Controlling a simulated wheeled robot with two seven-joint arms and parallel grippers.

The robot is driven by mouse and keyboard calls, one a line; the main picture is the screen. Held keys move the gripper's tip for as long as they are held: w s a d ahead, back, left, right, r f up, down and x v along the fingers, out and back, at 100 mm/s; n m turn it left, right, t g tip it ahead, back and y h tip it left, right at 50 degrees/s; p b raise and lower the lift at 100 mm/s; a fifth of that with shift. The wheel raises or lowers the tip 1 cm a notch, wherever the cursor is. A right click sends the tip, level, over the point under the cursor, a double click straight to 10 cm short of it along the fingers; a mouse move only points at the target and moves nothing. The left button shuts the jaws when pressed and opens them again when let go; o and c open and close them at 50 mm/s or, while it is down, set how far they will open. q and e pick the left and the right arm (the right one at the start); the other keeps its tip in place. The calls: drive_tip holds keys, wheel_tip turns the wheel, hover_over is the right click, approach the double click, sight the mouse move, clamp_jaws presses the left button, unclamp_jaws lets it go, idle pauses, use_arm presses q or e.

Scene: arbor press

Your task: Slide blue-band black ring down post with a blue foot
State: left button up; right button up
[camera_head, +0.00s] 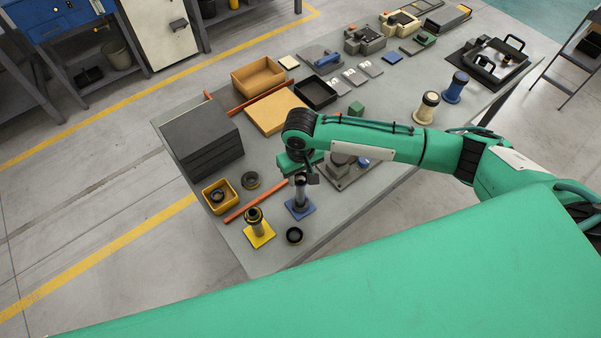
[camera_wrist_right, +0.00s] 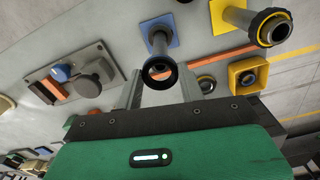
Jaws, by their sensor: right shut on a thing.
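The post with a blue foot (camera_head: 300,208) stands upright near the table's front edge. In the right wrist view its blue foot (camera_wrist_right: 160,29) and grey shaft show beyond the fingers. My right gripper (camera_head: 303,179) is over the top of this post. In the wrist view my right gripper (camera_wrist_right: 161,88) is shut on a black ring (camera_wrist_right: 160,84), lined up with the post's end. I cannot tell whether the ring is around the post top or just above it. My left gripper is not in view.
A post with a yellow foot (camera_head: 260,238) stands to the left, with a ring at its top. Loose dark rings (camera_head: 294,235) lie nearby, and a yellow bin (camera_head: 221,208) holds another. An orange bar (camera_head: 255,199) and a grey fixture plate (camera_head: 345,181) flank the blue-footed post.

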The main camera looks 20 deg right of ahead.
sight(300, 182)
drive_tip(key=shift+f+b, duration=0.35)
drive_tip(key=shift+f, duration=1.65)
idle(0.4)
drive_tip(key=o, duration=1.1)
drive_tip(key=shift+r+b, duration=0.3)
drive_tip(key=shift+r, duration=0.25)
wheel_tip(300, 182, up, 13)
drive_tip(key=b, duration=0.3)
drive_tip(key=shift+f, duration=0.15)
